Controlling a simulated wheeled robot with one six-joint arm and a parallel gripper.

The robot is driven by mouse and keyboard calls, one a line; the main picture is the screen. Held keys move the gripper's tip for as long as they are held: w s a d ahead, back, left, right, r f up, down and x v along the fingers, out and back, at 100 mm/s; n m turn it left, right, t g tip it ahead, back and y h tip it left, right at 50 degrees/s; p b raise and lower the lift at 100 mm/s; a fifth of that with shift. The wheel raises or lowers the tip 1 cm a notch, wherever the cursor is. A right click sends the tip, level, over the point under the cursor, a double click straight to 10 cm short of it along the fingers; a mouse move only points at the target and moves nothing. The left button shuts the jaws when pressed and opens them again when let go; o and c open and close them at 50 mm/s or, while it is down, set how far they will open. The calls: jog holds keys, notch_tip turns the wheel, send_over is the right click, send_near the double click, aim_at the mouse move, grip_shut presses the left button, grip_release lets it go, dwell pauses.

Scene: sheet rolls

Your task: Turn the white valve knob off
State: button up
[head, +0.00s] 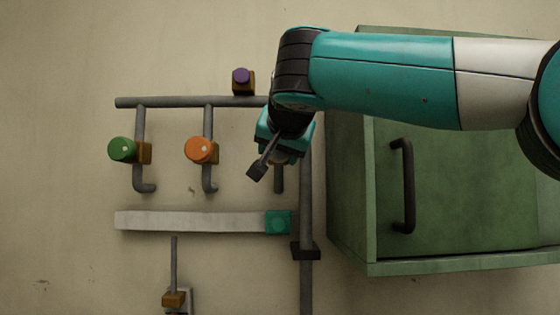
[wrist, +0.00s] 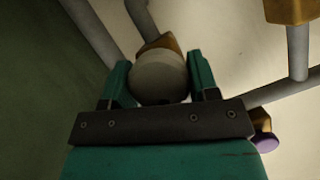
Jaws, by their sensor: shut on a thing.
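The white valve knob (wrist: 158,78) shows in the wrist view as a pale round knob on a brass-coloured body (wrist: 160,45). My gripper (wrist: 160,85) has its two teal fingers on either side of the knob and is shut on it. In the head view my gripper (head: 280,148) is at the right end of the pipe row, and it hides nearly all of the white knob. The knob's marking and turn angle cannot be read from these frames.
An orange knob (head: 200,150), a green knob (head: 123,150) and a purple knob (head: 241,76) sit on the grey pipes to the left. A pale bar with a teal end (head: 278,222) lies below. A green cabinet (head: 350,190) with a dark handle (head: 407,185) stands right.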

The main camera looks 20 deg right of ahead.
jog(key=m+b, duration=0.1)
jog(key=b, duration=0.2)
jog(key=m+t+y+b, duration=0.1)
jog(key=m+b, duration=0.1)
jog(key=b, duration=0.1)
jog(key=shift+d+f+y, duration=0.1)
jog(key=shift+f+y, duration=0.2)
jog(key=shift+f, duration=0.1)
jog(key=m+t+y+b, duration=0.1)
jog(key=m+b, duration=0.1)
jog(key=b, duration=0.3)
jog(key=shift+m, duration=0.4)
jog(key=m+t+y+b, duration=0.1)
jog(key=m+b, duration=0.2)
jog(key=b, duration=0.1)
jog(key=shift+r+m+t+b, duration=0.25)
jog(key=shift+m+t+b, duration=0.75)
jog(key=shift+m+b, duration=0.65)
jog(key=shift+r+m, duration=0.1)
jog(key=shift+m, duration=0.25)
jog(key=o, duration=0.9)
